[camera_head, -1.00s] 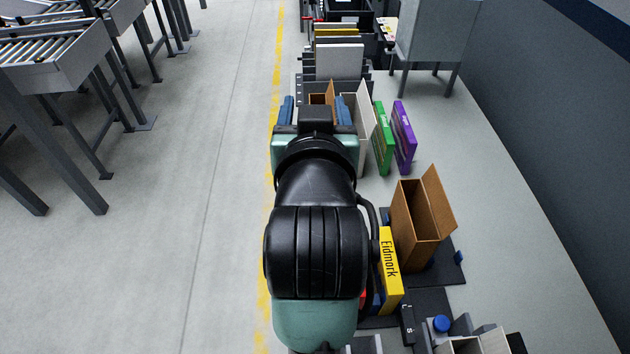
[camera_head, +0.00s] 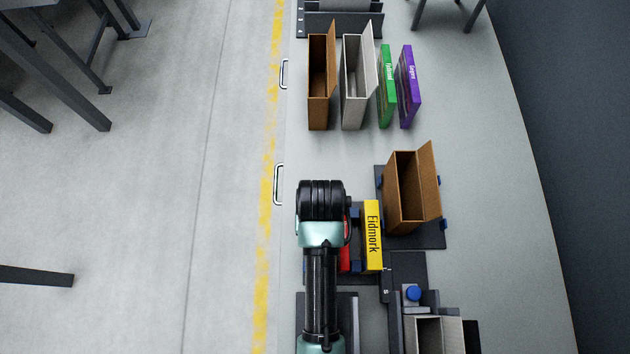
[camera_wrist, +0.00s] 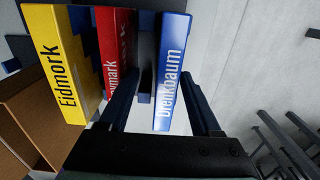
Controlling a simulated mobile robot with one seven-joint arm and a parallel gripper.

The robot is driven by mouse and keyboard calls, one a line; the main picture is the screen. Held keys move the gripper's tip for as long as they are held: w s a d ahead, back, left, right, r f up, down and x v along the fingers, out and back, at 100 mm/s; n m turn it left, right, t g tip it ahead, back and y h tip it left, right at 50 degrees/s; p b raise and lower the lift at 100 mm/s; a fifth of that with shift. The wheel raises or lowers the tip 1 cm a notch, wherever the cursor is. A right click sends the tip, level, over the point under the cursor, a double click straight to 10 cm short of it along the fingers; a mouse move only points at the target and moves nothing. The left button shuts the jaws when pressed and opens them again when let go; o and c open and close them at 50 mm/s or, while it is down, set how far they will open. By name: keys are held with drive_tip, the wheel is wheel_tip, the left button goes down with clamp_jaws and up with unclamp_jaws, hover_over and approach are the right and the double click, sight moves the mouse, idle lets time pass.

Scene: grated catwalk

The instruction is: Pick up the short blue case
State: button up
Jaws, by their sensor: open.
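In the wrist view, a blue case (camera_wrist: 174,68) with "Drenkbaum" in white on its spine stands upright. My gripper (camera_wrist: 162,92) is open, with one dark blue finger on each side of the blue case's near end. I cannot tell whether either finger touches it. In the head view my arm hides both the blue case and my gripper.
Left of the blue case in the wrist view stand a red case (camera_wrist: 117,52) and a yellow "Eidmork" case (camera_wrist: 62,65). A brown open box (camera_head: 404,195) is beside the yellow case. Green (camera_head: 386,88) and purple (camera_head: 406,90) cases stand farther back.

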drive_tip(key=f, duration=0.1)
drive_tip(key=f+p, duration=0.1)
drive_tip(key=f, duration=0.2)
drive_tip(key=shift+s+a+f, duration=0.15)
drive_tip(key=shift+a+f, duration=0.05)
drive_tip(key=shift+a, duration=0.2)
drive_tip(key=shift+f, duration=0.55)
clamp_jaws()
